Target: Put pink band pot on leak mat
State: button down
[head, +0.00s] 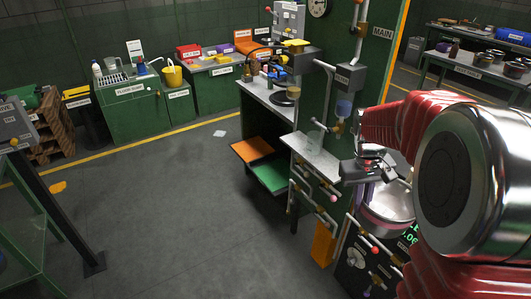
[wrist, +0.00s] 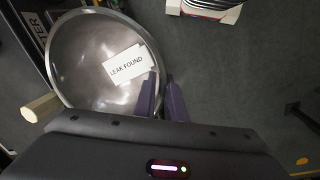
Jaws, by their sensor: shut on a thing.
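A round metal pot (head: 388,212) hangs from my gripper (head: 372,172) at the right of the head view, with a pinkish-purple tint on its side. In the wrist view the pot (wrist: 90,80) shows its inside, with a white "LEAK FOUND" label on its floor. My gripper's purple fingers (wrist: 163,88) are shut on the rim, one inside and one outside. A pale handle or knob (wrist: 40,107) sticks out at the pot's left. I cannot identify the leak mat for sure; an orange panel (head: 252,149) and a green panel (head: 272,176) lie low beside the middle bench.
A bench with pipes and valves (head: 315,155) stands just left of the pot. A post with a "MAIN" sign (head: 383,32) rises behind it. Green cabinets (head: 135,110) line the back wall. The grey floor (head: 190,210) in the middle is mostly clear.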

jog(key=w+a+f, duration=0.3)
jog(key=w+a, duration=0.1)
jog(key=a, duration=0.3)
jog(key=w+a+f, duration=0.4)
jog(key=a, duration=0.4)
jog(key=shift+w+a, duration=0.3)
jog(key=shift+w, duration=0.1)
jog(key=shift+w, duration=0.1)
